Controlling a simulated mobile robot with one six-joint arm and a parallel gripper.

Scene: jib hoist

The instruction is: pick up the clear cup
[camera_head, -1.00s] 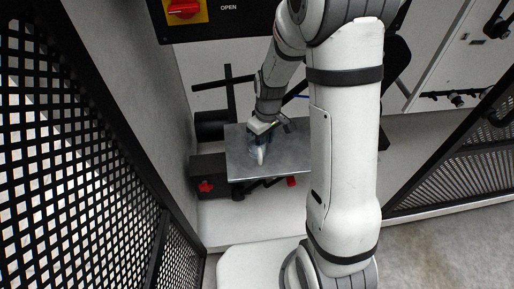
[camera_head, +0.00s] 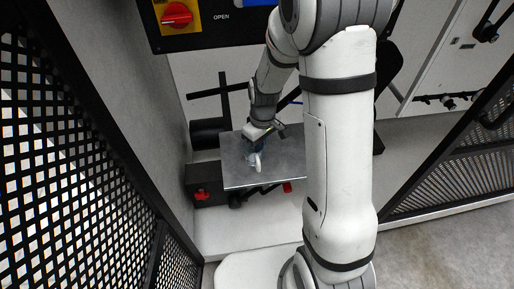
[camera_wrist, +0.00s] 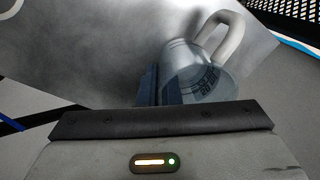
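The clear cup (camera_wrist: 205,78), with a pale grey handle (camera_wrist: 228,34) and dark print, shows in the wrist view just ahead of my gripper body, right of centre. In the head view the cup (camera_head: 252,149) is small, over the metal plate (camera_head: 285,165), with its pale handle towards the camera. My gripper (camera_head: 254,136) is at the cup. In the wrist view a blue finger (camera_wrist: 149,86) lies against or very close to the cup's left side. The other finger is not clearly visible, so the grip cannot be made out.
A black bar frame (camera_head: 224,95) stands behind the plate, and a black block with a red knob (camera_head: 202,194) is at its left. Mesh panels (camera_head: 75,190) border the left and right (camera_head: 470,165). A control panel with a red switch (camera_head: 176,15) is above.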

